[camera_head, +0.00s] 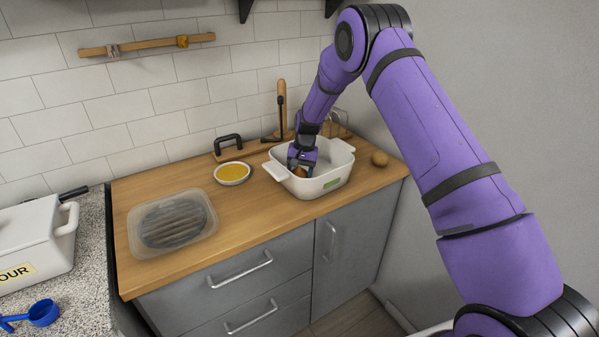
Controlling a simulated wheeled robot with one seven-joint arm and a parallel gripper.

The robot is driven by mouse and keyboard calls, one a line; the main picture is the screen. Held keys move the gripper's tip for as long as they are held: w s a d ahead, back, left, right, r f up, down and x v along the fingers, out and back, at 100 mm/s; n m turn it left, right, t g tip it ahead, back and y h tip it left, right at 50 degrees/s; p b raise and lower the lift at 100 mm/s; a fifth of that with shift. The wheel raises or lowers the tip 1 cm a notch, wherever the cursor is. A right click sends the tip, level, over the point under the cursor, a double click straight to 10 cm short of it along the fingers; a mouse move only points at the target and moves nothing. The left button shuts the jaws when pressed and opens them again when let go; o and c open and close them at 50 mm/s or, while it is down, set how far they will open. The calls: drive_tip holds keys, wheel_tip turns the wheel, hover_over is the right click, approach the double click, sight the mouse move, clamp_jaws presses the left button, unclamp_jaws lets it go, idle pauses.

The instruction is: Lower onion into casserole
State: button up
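The casserole (327,184) is a white, deep, rectangular dish with side handles and a small green label. It stands on the wooden counter. My gripper (300,170) reaches down from above inside its left part, with the fingertips below the rim level in the picture. A small orange-brown thing, which looks like the onion (300,174), shows between the fingers. The fingers and the casserole's front wall hide most of it. I cannot tell whether it touches the casserole floor.
A bowl of yellow contents (232,173) and a clear container (172,222) stand to the left. The wooden counter (250,215) is bare in front. A white flour box (35,240) stands far left.

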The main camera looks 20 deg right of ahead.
drive_tip(key=o, duration=1.1)
drive_tip(key=shift+c, duration=0.2)
drive_tip(key=s+d+r+n+t, duration=0.15)
drive_tip(key=s+r, duration=0.25)
drive_tip(key=r, duration=0.9)
drive_tip(key=s+d+r+m, duration=0.15)
drive_tip(key=s+r, duration=0.25)
drive_tip(key=r, duration=0.8)
drive_tip(key=s+d+r+n+t, duration=0.1)
drive_tip(key=s+d+r+n, duration=0.1)
drive_tip(key=s+r, duration=1.05)
drive_tip(key=s+d+n+t+h, duration=0.2)
drive_tip(key=s+t, duration=0.1)
drive_tip(key=s, duration=2.5)
drive_tip(key=shift+s+d, duration=0.3)
drive_tip(key=shift+s, duration=0.05)
